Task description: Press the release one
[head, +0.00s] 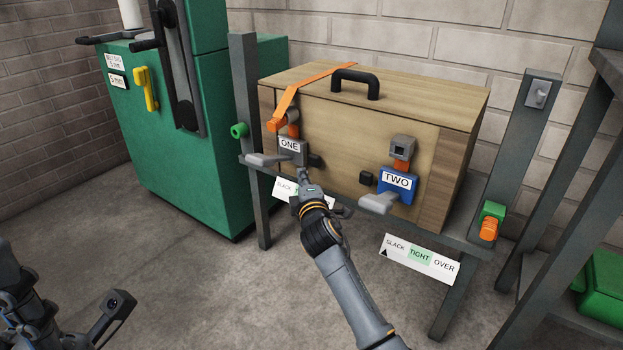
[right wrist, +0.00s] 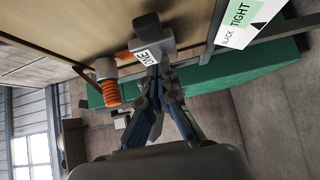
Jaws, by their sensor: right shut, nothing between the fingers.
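The grey buckle labelled ONE (head: 290,148) sits on the front of a wooden crate (head: 340,140), with a pale grey lever (head: 266,160) to its left and a small dark block (head: 315,160) to its right. An orange strap (head: 300,97) runs over the crate above it. My right gripper (head: 303,174) is shut and empty, its tips just below the ONE label. In the right wrist view its closed tips (right wrist: 159,72) are at the ONE buckle (right wrist: 150,45); I cannot tell if they touch. Part of my left arm shows at lower left; its jaws are unclear.
A blue buckle labelled TWO (head: 396,184) with its own lever is to the right on the crate. A SLACK/TIGHT/OVER sign (head: 419,259) hangs below. A green machine (head: 190,125) stands left, a grey post (head: 245,140) near the crate. The floor in front is clear.

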